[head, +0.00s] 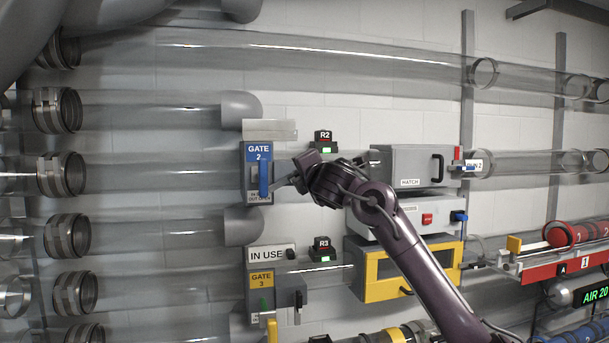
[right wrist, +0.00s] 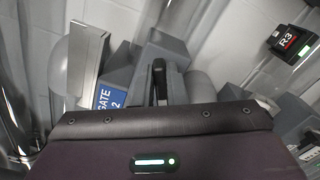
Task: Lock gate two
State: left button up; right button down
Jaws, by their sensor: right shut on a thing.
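Gate two's box (head: 249,186) is grey with a blue "GATE 2" label and an upright blue handle (head: 264,180) on its front. The blue label (right wrist: 107,98) also shows in the right wrist view. My right gripper (head: 290,183) reaches the right side of the box. In the right wrist view, its grey fingers are shut on a narrow black-topped lever (right wrist: 159,75). In the head view, the gripper hides this lever. My left gripper is not in view.
Gate three's box (head: 262,283), with a yellow label and an "IN USE" plate (head: 267,254), is below. The R2 indicator (head: 324,141) and R3 indicator (head: 322,249) glow green. The grey hatch box (head: 400,165) and yellow-framed box (head: 385,290) sit close behind my right arm.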

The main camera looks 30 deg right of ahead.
jog(key=m, duration=0.5)
jog(key=shift+d+f+b, duration=0.1)
jog(key=shift+f+b, duration=0.2)
jog(key=shift+f, duration=0.05)
jog(key=shift+m, duration=0.4)
jog(key=c, duration=1.5)
grip_release()
jog(key=shift+o, duration=0.2)
jog(key=b+v, duration=0.3)
jog(key=v, duration=0.4)
jog(key=shift+s, duration=0.4)
jog(key=shift+f, duration=0.1)
